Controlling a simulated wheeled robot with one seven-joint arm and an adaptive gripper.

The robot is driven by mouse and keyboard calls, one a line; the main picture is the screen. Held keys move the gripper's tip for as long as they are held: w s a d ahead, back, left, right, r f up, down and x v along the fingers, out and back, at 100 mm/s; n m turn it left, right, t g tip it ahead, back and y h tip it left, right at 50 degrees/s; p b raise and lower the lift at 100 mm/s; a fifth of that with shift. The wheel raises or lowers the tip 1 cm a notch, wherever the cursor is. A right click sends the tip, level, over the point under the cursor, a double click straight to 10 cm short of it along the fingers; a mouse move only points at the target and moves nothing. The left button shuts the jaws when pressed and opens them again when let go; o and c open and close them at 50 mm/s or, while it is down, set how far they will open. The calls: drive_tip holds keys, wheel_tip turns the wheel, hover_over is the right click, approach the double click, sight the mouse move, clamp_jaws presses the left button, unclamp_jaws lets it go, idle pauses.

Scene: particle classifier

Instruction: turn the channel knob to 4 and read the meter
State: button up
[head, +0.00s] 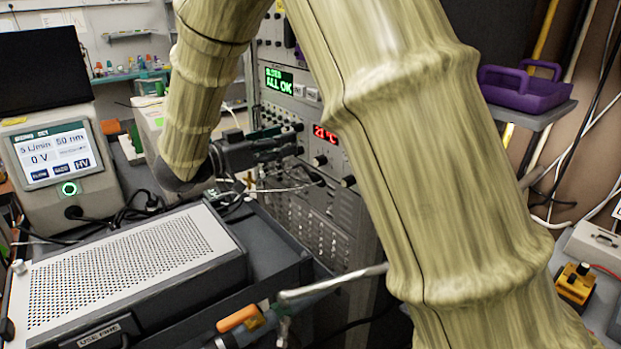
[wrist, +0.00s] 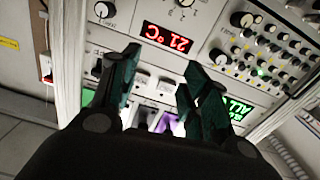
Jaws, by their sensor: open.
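My gripper (head: 288,142) reaches toward the front of an instrument rack in the head view. In the wrist view my gripper (wrist: 161,62) has its two dark green fingers spread, with nothing between them. The rack panel appears upside down there. A dial knob (wrist: 186,3) with scale marks is cut off by the top edge, and another scaled knob (wrist: 105,9) is to its left. A larger black knob (wrist: 242,20) is to the right. I cannot tell which is the channel knob, and its number is unreadable. No meter is clearly identifiable.
A red display (head: 325,133) reads 21 °C and a green display (head: 279,80) reads ALL OK. A perforated instrument box (head: 130,268) stands at lower left. A touchscreen unit (head: 54,158) is behind it. My arm hides part of the rack.

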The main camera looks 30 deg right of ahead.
drive_tip(key=b, duration=0.7)
approach(316, 162)
drive_tip(key=shift+w+d, duration=0.15)
drive_tip(key=shift+d, duration=2.25)
drive_tip(key=shift+w+d, duration=0.2)
drive_tip(key=shift+d, duration=2.2)
drive_tip(key=shift+c, duration=0.5)
clamp_jaws()
